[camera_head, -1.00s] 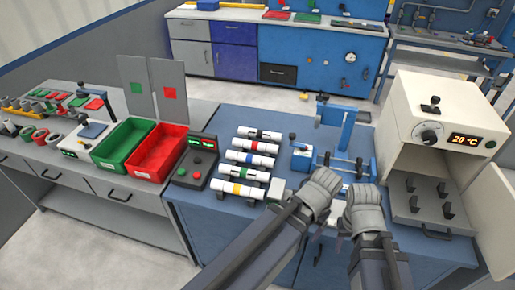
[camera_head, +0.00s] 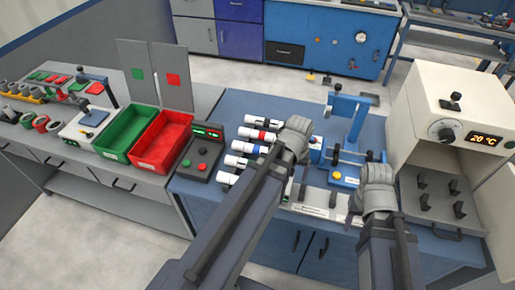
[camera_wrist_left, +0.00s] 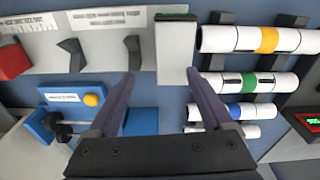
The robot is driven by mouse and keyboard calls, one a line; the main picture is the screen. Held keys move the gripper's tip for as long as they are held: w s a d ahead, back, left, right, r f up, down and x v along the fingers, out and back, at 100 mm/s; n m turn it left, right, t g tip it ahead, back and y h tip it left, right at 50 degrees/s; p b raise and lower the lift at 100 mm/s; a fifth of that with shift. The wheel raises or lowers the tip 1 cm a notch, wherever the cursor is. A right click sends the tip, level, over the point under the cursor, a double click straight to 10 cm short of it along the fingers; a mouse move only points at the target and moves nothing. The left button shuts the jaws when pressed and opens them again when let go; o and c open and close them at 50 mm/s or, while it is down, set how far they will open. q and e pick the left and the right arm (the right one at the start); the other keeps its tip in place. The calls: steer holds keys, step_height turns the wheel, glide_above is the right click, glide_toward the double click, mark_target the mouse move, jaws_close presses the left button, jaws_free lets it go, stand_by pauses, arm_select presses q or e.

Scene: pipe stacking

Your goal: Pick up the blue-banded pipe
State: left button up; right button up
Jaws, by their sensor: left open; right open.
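The blue-banded pipe (camera_head: 262,150) is white and lies on its side in a rack, between the red-banded pipe (camera_head: 257,135) and the green-banded pipe, whose band my left arm hides in the head view. In the left wrist view the blue-banded pipe (camera_wrist_left: 236,111) is at the lower right, partly behind a finger, below the green-banded pipe (camera_wrist_left: 250,83). My left gripper (camera_head: 296,140) is by the right ends of the pipes; its fingers (camera_wrist_left: 162,78) are apart with no pipe between them. My right gripper (camera_head: 377,195) is at the bench front, fingertips mostly hidden, away from the pipes.
The yellow-banded pipe (camera_wrist_left: 268,39) is nearest the bench front. A blue fixture (camera_head: 345,118) stands right of the pipes, with a white oven (camera_head: 440,95) beyond. Left are a control box (camera_head: 203,150), a red bin (camera_head: 160,140) and a green bin (camera_head: 125,130).

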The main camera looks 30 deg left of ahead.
mark_target(257, 147)
arm_select(q)
steer(key=w+a+n, duration=0.1)
steer(key=a+n, duration=0.1)
steer(key=a, duration=0.1)
steer(key=w+a+n, duration=0.2)
steer(key=a+n, duration=0.1)
steer(key=w+a+n, duration=0.1)
steer(key=a+n, duration=0.1)
steer(key=a, duration=0.1)
steer(key=shift+w+r+n+t, duration=0.2)
steer(key=shift+r+n+t, duration=0.15)
steer(key=shift+n+t, duration=0.05)
steer(key=w+a+n, duration=0.1)
steer(key=a+n, duration=0.2)
steer(key=w+a+f+n+b, duration=0.1)
steer(key=a+n, duration=0.2)
steer(key=w+a+f+n+b, duration=0.1)
steer(key=a+n, duration=0.2)
steer(key=shift+f+t, duration=0.2)
steer(key=shift+t, duration=0.1)
steer(key=shift+f, duration=0.1)
steer(key=f+b, duration=0.1)
steer(key=w+f+b, duration=0.1)
steer(key=f+b, duration=0.3)
steer(key=shift+w+a, duration=0.25)
steer(key=shift+r, duration=0.1)
